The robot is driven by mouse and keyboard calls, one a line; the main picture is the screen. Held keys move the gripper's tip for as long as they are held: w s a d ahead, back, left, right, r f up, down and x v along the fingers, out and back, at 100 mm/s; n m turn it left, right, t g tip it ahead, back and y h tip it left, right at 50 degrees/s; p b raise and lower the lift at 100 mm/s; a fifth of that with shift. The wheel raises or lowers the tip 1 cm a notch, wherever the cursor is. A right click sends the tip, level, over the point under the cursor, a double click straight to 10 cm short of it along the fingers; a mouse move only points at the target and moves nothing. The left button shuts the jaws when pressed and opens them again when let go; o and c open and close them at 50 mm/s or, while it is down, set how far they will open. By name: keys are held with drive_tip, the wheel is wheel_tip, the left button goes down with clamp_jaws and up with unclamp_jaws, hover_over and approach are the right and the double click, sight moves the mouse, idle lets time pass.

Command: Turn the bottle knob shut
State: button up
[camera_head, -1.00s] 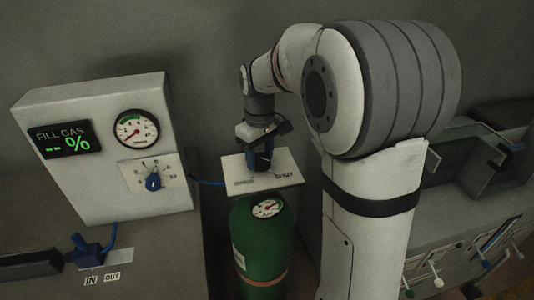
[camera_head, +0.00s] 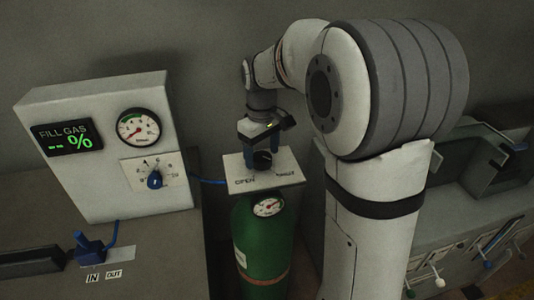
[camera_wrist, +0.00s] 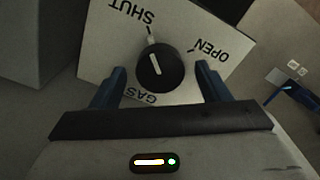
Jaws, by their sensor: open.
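The black round bottle knob (camera_head: 262,160) sits on a white plate (camera_head: 288,174) marked OPEN and SHUT above the green gas bottle (camera_head: 258,235). In the wrist view the knob (camera_wrist: 160,68) shows a white line that points up and slightly left, toward the mark by the SHUT label (camera_wrist: 130,12). The OPEN label (camera_wrist: 207,50) is to the right. My gripper (camera_head: 263,156) is open above the plate. In the wrist view its blue fingers (camera_wrist: 162,80) stand apart, one on each side of the knob, with gaps between them and it.
A grey panel box (camera_head: 105,190) stands at the left with a FILL GAS display (camera_head: 66,138), a dial gauge (camera_head: 138,127) and a blue selector knob (camera_head: 154,180). A blue valve (camera_head: 90,248) is below it. Levers (camera_head: 490,260) and a bin are at the right.

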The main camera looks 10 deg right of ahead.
sight(264, 159)
wheel_tip(264, 159, up, 7)
drive_tip(key=shift+f+b, duration=0.1)
drive_tip(key=shift+b, duration=0.2)
drive_tip(key=shift+s, duration=0.1)
drive_tip(key=shift+s, duration=0.35)
drive_tip(key=s+d+f+m+t, duration=0.1)
drive_tip(key=s+f+m, duration=0.2)
drive_tip(key=s, duration=0.7)
drive_tip(key=s+d+f+m+t, duration=0.1)
drive_tip(key=s+f+m+t, duration=0.1)
drive_tip(key=s, duration=0.8)
drive_tip(key=shift+s+f+m, duration=0.25)
drive_tip(key=shift+f+m, duration=0.35)
drive_tip(key=shift+f, duration=0.35)
